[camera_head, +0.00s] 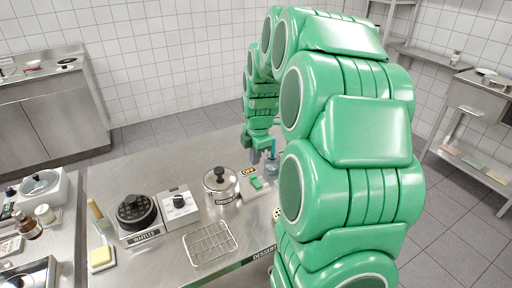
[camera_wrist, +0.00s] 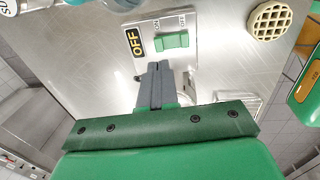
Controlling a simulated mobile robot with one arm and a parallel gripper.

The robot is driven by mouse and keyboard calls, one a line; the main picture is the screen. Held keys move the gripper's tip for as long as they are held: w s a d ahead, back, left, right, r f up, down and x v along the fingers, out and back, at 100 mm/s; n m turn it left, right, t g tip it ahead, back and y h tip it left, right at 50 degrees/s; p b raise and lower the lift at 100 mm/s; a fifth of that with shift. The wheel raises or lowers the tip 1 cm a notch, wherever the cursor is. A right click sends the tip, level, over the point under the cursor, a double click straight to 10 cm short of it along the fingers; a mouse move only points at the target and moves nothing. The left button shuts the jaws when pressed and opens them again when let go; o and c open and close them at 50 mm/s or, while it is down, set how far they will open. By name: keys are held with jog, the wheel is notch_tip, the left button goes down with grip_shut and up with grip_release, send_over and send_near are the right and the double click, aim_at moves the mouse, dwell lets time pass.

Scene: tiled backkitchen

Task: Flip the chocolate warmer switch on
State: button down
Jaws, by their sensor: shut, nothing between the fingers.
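The chocolate warmer (camera_head: 220,185) is a steel pot with a black-knobbed lid and a partly readable front label, on the steel table. Beside it is a pale switch plate with a green switch (camera_head: 257,183) and a black sign (camera_head: 248,170) reading OFF in yellow. In the wrist view the green switch (camera_wrist: 172,41) sits right of the OFF sign (camera_wrist: 134,42), with small lettering along the plate. My gripper (camera_wrist: 159,70) is shut and empty, its grey fingertips pointing at the plate just below the switch; contact cannot be told. In the head view my gripper (camera_head: 264,155) is behind the switch, partly hidden.
A waffle iron (camera_head: 137,212), a dial box (camera_head: 179,208) and a wire rack (camera_head: 210,244) stand left and in front on the table. A glass jar (camera_head: 272,168) is close to my gripper. A round waffle (camera_wrist: 270,20) lies right of the switch in the wrist view.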

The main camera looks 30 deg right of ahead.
aim_at(254, 177)
jog(key=shift+w+f, duration=0.15)
jog(key=shift+f, duration=1)
jog(key=shift+w+f, duration=0.2)
jog(key=shift+f, duration=0.9)
jog(key=shift+w+f, duration=0.15)
jog(key=shift+f, duration=1)
jog(key=shift+w+f+g, duration=0.1)
jog(key=shift+f+g, duration=0.15)
jog(key=shift+g, duration=0.05)
jog(key=shift+s+r, duration=0.1)
jog(key=shift+s, duration=0.1)
jog(key=shift+s+r, duration=0.15)
jog(key=shift+s, duration=0.4)
